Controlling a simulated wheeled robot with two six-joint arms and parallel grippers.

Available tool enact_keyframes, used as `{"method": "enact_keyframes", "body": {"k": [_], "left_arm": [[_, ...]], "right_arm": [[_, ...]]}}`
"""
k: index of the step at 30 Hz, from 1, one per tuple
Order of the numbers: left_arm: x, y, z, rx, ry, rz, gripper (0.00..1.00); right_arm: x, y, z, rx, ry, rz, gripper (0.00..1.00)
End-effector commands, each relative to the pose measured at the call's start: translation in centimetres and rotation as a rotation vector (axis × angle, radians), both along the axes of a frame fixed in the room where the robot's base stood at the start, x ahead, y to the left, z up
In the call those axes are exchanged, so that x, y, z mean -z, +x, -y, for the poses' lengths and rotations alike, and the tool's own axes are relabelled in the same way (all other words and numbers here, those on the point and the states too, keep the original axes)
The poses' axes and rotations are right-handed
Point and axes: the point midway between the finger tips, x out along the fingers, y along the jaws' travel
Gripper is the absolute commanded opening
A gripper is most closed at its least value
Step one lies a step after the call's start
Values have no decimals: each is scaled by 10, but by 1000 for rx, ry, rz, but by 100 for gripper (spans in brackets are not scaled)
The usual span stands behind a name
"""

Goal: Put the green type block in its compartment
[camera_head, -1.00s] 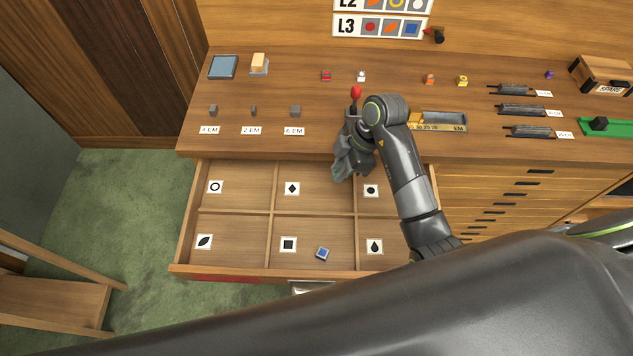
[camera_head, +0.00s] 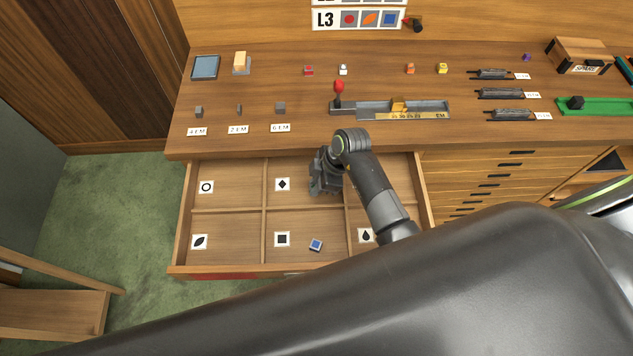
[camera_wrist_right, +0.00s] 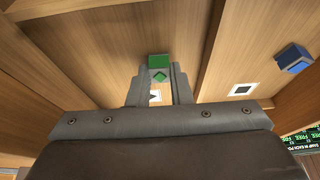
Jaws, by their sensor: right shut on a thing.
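The green type block (camera_wrist_right: 158,62) is held between the fingertips of my right gripper (camera_wrist_right: 155,82) in the right wrist view, with a green diamond on its face. In the head view my right gripper (camera_head: 322,190) is over the back middle compartment of the open drawer (camera_head: 215,269), right of the diamond label (camera_head: 283,184). The block is hidden there by the gripper and arm. In the wrist view a white label (camera_wrist_right: 155,96) shows partly between the fingers. I cannot tell whether the block touches the drawer floor. My left gripper is out of view.
A blue block (camera_head: 316,245) lies in the front middle compartment beside the square label (camera_head: 282,239). Thin wooden dividers (camera_head: 265,195) separate the compartments. Behind, the desk top holds small blocks and a composing stick (camera_head: 425,109) with a red-knobbed lever (camera_head: 338,89).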

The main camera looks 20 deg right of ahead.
Motion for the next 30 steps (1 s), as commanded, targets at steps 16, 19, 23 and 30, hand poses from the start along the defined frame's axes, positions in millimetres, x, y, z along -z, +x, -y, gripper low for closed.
{"method": "enact_keyframes", "body": {"k": [16, 19, 23, 30], "left_arm": [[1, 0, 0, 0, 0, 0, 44], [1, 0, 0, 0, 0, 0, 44], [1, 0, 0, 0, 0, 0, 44], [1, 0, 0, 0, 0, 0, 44]], "right_arm": [[3, 0, 0, -1, 0, -1, 40], [2, 0, 0, -1, 0, -1, 40], [2, 0, 0, -1, 0, 0, 40], [-17, -1, 8, -1, -1, 3, 40]]}}
